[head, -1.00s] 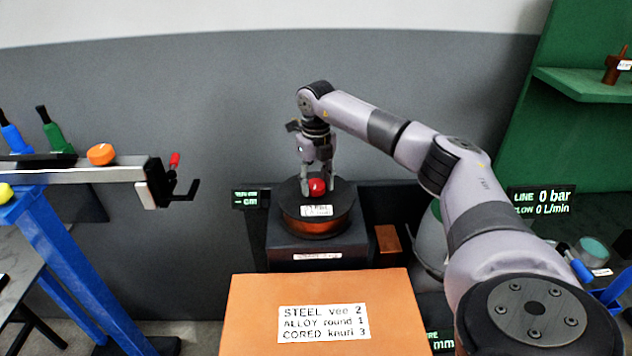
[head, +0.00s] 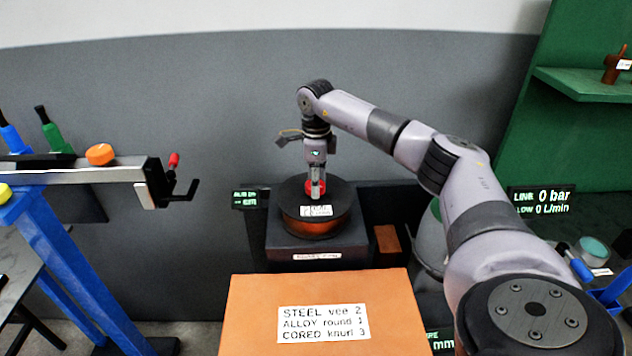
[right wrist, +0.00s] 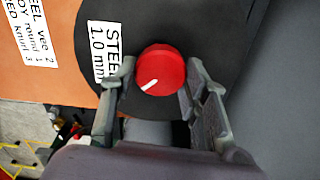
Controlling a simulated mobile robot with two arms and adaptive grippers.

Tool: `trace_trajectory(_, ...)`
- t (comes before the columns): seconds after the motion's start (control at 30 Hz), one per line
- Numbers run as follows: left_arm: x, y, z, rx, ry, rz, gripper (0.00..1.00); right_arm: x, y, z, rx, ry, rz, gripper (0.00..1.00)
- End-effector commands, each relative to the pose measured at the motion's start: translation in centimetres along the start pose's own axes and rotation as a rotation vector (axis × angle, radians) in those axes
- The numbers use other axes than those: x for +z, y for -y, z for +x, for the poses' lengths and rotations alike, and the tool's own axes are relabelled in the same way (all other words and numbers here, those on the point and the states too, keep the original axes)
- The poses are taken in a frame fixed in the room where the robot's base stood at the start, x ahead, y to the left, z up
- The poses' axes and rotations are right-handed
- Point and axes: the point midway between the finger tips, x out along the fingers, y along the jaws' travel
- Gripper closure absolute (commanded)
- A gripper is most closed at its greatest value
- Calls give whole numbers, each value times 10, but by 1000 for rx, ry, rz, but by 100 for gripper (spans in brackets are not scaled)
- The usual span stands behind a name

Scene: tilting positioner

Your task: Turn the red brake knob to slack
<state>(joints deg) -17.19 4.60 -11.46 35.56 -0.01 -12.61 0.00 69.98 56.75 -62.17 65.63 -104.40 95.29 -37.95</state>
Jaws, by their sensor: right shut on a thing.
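The red brake knob (head: 317,187) sits on top of the dark round drum (head: 290,212), which carries a white label. In the right wrist view the knob (right wrist: 161,69) shows a white mark pointing down and left. My right gripper (head: 315,190) comes down from above and is shut on the knob. The right wrist view shows a finger on each side of it, with the gripper (right wrist: 158,80) around the rim. In the head view the near finger covers part of the knob. My left gripper is not in view.
An orange box (head: 250,310) with a STEEL/ALLOY/CORED label stands in front. A small display (head: 250,199) is left of the drum. A blue stand (head: 70,265) with a metal beam is at the left, and a green shelf (head: 590,88) at the right.

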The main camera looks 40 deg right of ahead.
Motion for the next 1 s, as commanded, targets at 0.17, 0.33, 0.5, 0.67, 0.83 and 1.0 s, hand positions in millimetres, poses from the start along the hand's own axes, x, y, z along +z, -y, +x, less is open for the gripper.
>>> trace_trajectory(0.17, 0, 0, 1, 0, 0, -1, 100, 0, 1, -1, -3, 3, -165, 86)
trace_trajectory(0.33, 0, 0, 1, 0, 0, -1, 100, 1, 2, -2, -3, 3, -327, 86)
trace_trajectory(0.5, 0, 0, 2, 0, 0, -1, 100, 1, 2, -2, -3, 3, -488, 86)
trace_trajectory(0.67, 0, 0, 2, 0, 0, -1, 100, 1, 2, -2, -4, 4, -640, 86)
trace_trajectory(0.83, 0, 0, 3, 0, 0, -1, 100, 2, 3, -2, -4, 4, -802, 86)
trace_trajectory(1.0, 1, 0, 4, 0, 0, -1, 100, 2, 3, -2, -4, 3, -964, 86)
